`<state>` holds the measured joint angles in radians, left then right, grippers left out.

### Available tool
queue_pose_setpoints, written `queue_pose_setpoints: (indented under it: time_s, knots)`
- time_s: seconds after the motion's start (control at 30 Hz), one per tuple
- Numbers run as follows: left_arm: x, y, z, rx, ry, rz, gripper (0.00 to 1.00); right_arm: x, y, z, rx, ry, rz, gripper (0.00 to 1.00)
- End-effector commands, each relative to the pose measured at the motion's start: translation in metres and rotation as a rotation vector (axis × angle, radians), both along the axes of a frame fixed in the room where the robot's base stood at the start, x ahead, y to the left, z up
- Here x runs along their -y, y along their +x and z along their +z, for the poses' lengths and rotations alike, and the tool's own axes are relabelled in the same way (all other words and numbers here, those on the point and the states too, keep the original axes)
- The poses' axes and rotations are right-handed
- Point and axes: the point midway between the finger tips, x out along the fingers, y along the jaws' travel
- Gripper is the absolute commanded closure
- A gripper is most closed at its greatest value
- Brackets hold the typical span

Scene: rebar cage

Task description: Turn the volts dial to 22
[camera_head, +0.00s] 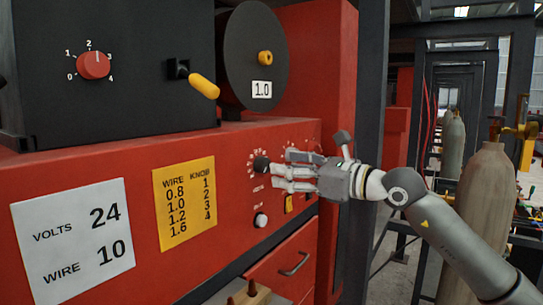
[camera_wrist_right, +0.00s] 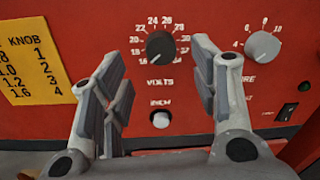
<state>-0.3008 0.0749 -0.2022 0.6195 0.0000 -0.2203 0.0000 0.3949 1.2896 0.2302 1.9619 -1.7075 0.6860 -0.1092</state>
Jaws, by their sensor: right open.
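The black volts dial (camera_wrist_right: 160,46) is on the red panel in the right wrist view, above the word VOLTS, ringed by white numbers that include 22, 24, 26 and 28. The dial also shows in the head view (camera_head: 261,164), just left of my right fingertips. My right gripper (camera_head: 280,170) is open and empty. In the wrist view its fingers (camera_wrist_right: 163,72) are spread to the left and right of the dial, with no visible contact. My left gripper is not in view.
A grey wire knob (camera_wrist_right: 262,46) is right of the dial, and a white inch button (camera_wrist_right: 160,118) is below it. A white card (camera_head: 75,240) reads VOLTS 24, WIRE 10. A yellow wire chart (camera_head: 185,203) is left of the dial. Gas cylinders (camera_head: 480,205) stand at right.

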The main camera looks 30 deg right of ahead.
Motion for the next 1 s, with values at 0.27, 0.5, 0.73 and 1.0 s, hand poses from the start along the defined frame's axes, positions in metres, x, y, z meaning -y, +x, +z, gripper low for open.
queue_pose_setpoints:
  time_s: [0.27,0.5,0.73,1.0]
  knots:
    - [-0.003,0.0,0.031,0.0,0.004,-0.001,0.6,-0.01,0.027,0.005,0.001,0.003,0.001,0.45]
    - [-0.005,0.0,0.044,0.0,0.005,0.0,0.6,-0.015,0.046,0.002,0.0,0.004,0.0,0.45]
    - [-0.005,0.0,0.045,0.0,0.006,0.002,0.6,-0.017,0.051,0.0,0.0,0.002,0.0,0.45]
    - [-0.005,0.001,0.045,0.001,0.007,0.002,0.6,-0.017,0.05,-0.001,-0.001,0.002,0.0,0.58]
